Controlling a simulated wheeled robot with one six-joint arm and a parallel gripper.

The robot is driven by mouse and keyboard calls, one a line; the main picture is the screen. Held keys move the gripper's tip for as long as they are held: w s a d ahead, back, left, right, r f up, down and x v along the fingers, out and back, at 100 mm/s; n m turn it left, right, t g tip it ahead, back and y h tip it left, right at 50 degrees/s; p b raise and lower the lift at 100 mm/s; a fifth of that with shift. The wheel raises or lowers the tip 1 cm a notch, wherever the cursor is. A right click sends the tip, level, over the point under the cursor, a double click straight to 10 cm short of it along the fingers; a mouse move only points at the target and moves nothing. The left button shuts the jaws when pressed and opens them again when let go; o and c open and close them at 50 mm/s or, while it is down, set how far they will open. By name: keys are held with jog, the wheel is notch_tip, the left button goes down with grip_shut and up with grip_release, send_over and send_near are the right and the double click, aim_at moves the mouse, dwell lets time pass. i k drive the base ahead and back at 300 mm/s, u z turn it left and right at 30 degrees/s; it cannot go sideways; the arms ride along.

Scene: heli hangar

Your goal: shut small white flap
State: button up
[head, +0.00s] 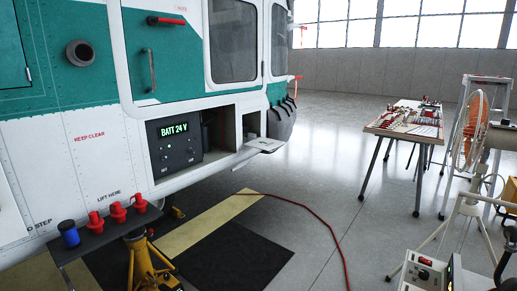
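The small white flap (265,145) stands open on the lower side of the green and white helicopter (92,140). It sticks out nearly level from the lower edge of a small open bay (250,125). My gripper is not in this view.
A dark shelf (82,243) with red caps and a blue cap stands front left, near a yellow jack (142,262). A red cable (318,213) crosses the floor. A tool table (402,122), fan (470,130) and boxed unit (424,270) stand right. Floor below the flap looks clear.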

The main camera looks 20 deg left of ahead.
aim_at(267, 144)
jog(key=u, duration=0.55)
jog(key=i, duration=0.6)
jog(key=u, duration=1.05)
jog(key=i, duration=1.65)
jog(key=z, duration=0.75)
jog(key=i, duration=0.65)
jog(key=z, duration=0.4)
